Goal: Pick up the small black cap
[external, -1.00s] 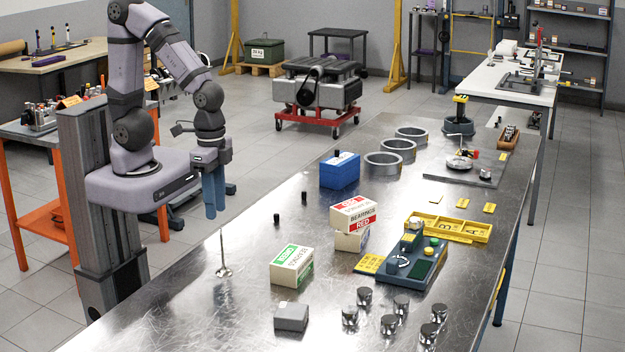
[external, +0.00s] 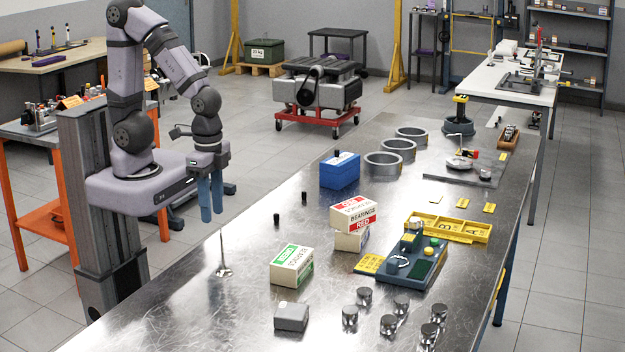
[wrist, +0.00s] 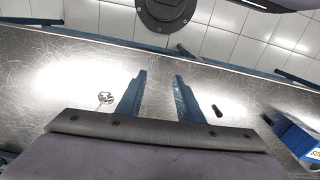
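Several small black caps are in view. One cap (external: 277,218) stands on the metal bench, a second cap (external: 304,197) stands a little behind it, and another dark cap (external: 337,153) shows at the blue box. My gripper (external: 212,205) hangs with its blue fingers pointing down, left of the caps and apart from them. In the wrist view my gripper (wrist: 161,76) is open, with nothing between its fingers. A black cap (wrist: 217,110) lies just right of the right finger there. A second dark piece (wrist: 267,119) shows by the blue box. Which cap is meant cannot be told.
A valve (external: 223,271) stands stem-up on the bench near my gripper. Green-labelled (external: 292,268) and red-labelled boxes, a blue box (external: 340,172), a grey block (external: 291,316) and several pistons stand to the right. The bench around the two caps is clear.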

